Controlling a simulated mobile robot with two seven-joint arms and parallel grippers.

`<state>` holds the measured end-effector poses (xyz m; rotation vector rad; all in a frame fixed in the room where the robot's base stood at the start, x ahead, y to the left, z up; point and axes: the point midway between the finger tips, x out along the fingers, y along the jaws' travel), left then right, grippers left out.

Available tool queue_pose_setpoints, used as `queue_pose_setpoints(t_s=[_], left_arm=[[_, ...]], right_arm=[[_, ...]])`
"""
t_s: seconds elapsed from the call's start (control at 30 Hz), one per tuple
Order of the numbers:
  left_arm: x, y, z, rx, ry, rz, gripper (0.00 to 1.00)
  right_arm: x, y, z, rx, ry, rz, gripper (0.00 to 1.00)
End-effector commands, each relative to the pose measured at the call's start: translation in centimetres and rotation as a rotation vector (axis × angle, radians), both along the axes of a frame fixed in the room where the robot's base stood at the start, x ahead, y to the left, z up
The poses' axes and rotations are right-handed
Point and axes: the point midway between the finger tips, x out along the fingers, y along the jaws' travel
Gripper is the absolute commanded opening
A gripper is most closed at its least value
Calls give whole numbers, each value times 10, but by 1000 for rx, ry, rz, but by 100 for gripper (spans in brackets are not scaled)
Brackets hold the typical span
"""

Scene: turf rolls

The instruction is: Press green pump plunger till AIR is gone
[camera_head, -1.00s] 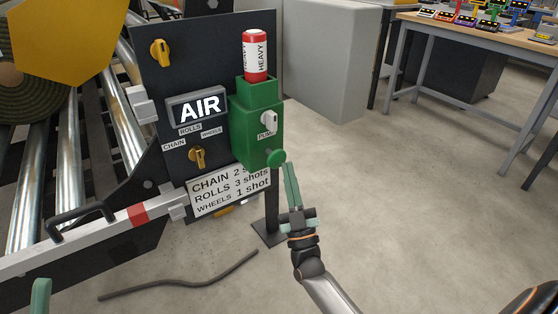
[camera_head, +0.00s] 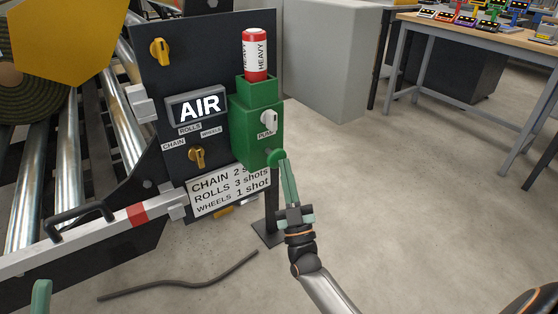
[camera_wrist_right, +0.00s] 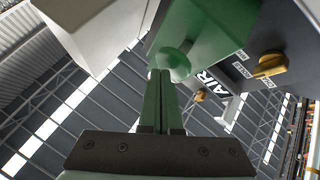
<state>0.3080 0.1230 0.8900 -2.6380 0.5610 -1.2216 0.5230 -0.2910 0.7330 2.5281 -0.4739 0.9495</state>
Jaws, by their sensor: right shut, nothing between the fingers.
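The green pump (camera_head: 257,120) is fixed to the right side of a dark panel, with a red and white HEAVY cartridge (camera_head: 255,55) upright in its top. Its round green plunger knob (camera_head: 275,157) sticks out at the lower front. The display (camera_head: 198,106) on the panel reads AIR. My right gripper (camera_head: 280,161) is shut and empty, its fingertips at the knob. In the right wrist view the fingertips (camera_wrist_right: 160,72) lie against or just in front of the knob (camera_wrist_right: 174,63); I cannot tell contact. A green tip of my left gripper (camera_head: 41,296) shows at the lower left.
A sign (camera_head: 228,190) lists shots for chain, rolls and wheels. Metal rollers (camera_head: 72,165) are at left. A dark hose (camera_head: 180,283) lies on the floor.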

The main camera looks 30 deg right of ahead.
Motion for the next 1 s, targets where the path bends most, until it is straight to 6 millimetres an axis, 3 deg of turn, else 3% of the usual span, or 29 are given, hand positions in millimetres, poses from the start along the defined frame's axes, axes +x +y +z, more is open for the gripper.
queue_pose_setpoints(t_s=[1.0], left_arm=[[0, 0, -6, 0, 0, 1, 50]], right_arm=[[13, 1, 0, 0, 1, 0, 0]])
